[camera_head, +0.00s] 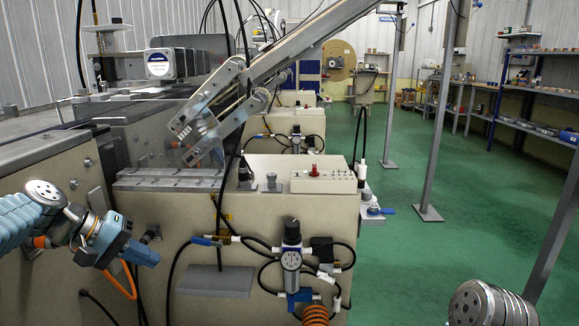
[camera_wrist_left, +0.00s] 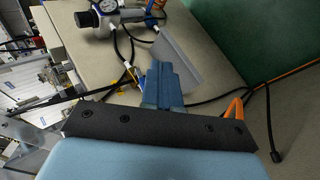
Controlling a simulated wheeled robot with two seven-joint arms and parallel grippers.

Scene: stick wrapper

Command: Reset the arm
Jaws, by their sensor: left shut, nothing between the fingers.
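My left arm comes in from the left in the head view, with a ribbed light-blue sleeve and a metal joint. My left gripper (camera_head: 148,257) is blue, shut and empty, and points right in front of the cream machine's (camera_head: 320,215) side. In the left wrist view the shut blue fingers (camera_wrist_left: 172,80) show beyond a black bar, with the cream panel behind them. Of my right arm only a round metal joint shows at the lower right of the head view; its gripper is out of the frame.
A grey plate (camera_head: 215,281) sticks out from the machine front, right of the left gripper. A pressure regulator (camera_head: 291,260) with hoses stands further right. An orange cable hangs by the gripper. Green floor (camera_head: 400,270) lies open at right, with grey posts (camera_head: 440,110) and shelves beyond.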

